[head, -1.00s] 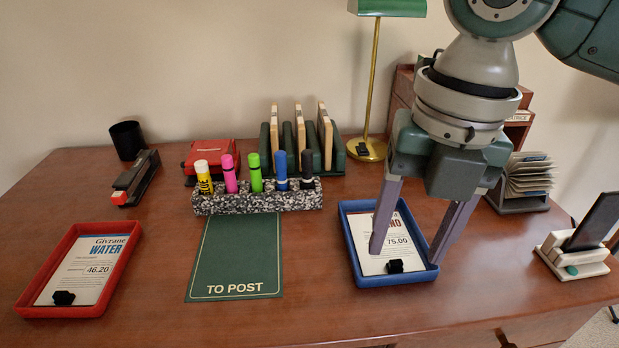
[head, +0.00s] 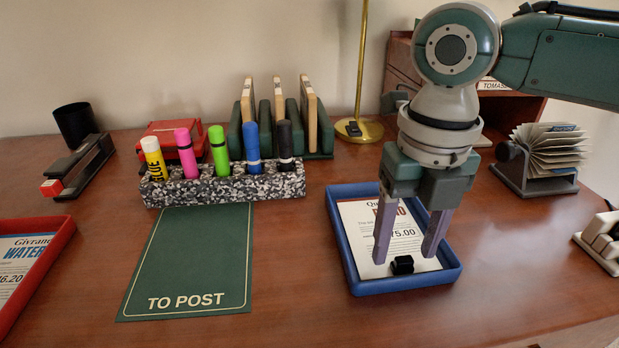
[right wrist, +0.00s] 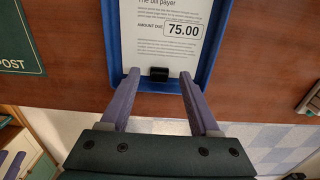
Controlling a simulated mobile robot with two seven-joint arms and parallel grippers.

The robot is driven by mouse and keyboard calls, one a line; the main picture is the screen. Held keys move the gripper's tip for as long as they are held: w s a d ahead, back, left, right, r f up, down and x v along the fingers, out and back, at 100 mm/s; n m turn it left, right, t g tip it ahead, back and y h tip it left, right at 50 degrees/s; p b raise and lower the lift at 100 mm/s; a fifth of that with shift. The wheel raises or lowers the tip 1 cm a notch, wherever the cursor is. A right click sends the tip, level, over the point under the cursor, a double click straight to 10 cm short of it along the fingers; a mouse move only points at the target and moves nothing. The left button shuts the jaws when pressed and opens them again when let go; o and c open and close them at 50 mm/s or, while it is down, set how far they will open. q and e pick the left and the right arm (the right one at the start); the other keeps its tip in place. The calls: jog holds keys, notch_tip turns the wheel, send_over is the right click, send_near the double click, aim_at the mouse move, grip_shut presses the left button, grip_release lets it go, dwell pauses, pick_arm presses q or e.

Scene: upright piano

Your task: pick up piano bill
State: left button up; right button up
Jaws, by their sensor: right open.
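The piano bill (head: 408,235) is a white sheet with "75.00" on it, lying in a blue tray (head: 408,285). A small black clip (head: 402,265) sits at its near edge. In the right wrist view the bill (right wrist: 165,40) and black clip (right wrist: 159,74) show ahead of the fingers. My right gripper (head: 405,258) is open and empty, pointing down over the tray. In the right wrist view its fingers (right wrist: 158,90) stand to either side of the clip, apart from it. The fingers hide part of the bill in the head view. My left gripper is not in view.
A red tray (head: 60,240) with a water bill is at the left edge. A green "TO POST" mat (head: 190,262) lies left of the blue tray, below a speckled holder (head: 225,188) with glue and markers. A card file (head: 540,180) stands at right. Bare desk lies between mat and tray.

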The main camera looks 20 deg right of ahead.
jog(key=shift+f, duration=0.7)
grip_shut()
